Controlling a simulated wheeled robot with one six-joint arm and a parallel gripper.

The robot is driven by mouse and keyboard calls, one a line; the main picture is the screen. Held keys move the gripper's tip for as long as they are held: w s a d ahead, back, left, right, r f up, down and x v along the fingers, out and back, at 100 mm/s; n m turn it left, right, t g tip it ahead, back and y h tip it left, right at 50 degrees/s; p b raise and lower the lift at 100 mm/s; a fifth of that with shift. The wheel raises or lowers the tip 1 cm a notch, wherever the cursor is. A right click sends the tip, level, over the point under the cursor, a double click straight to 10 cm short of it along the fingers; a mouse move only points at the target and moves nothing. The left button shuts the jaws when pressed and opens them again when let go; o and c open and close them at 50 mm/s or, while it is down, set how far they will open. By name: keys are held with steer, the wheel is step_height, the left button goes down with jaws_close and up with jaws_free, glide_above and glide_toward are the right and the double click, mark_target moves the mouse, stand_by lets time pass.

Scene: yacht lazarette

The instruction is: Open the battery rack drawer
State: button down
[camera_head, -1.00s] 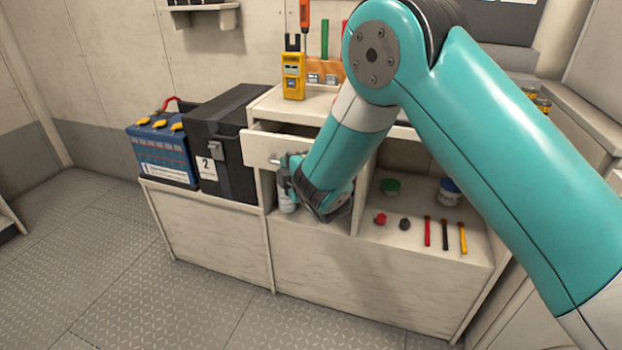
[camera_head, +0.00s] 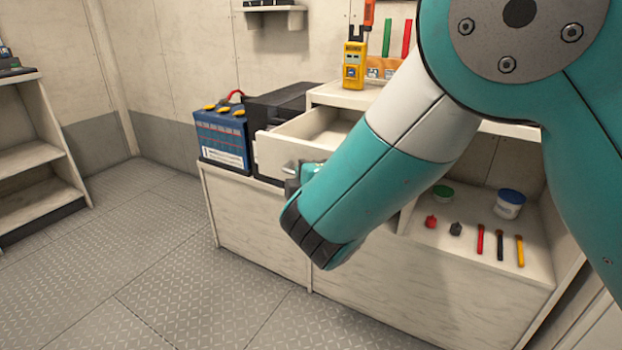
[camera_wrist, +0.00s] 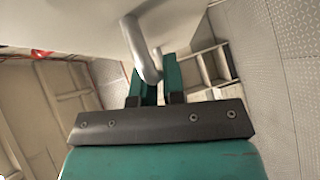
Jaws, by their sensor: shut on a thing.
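The drawer (camera_head: 284,158) of the white rack sticks out from under the counter top, and its empty-looking inside shows from above. In the wrist view a grey metal bar handle (camera_wrist: 140,50) runs down from the pale drawer front (camera_wrist: 85,22) to between my fingers. My gripper (camera_wrist: 158,82) is shut on this handle. In the head view my gripper (camera_head: 300,178) is at the drawer front, mostly hidden by my teal wrist, which also covers the handle there.
A blue battery (camera_head: 222,138) and a black box (camera_head: 285,105) stand left of the drawer. A yellow meter (camera_head: 354,65) stands on the counter. An open shelf at right holds a blue-lidded jar (camera_head: 509,203) and small tools. The floor (camera_head: 150,250) in front is clear.

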steer(key=c, duration=1.2)
jaws_free()
steer(key=b+v, duration=0.8)
steer(key=v, duration=0.9)
steer(key=shift+s+d+f, duration=0.1)
steer(key=shift+s+d, duration=0.05)
steer(key=shift+s, duration=0.05)
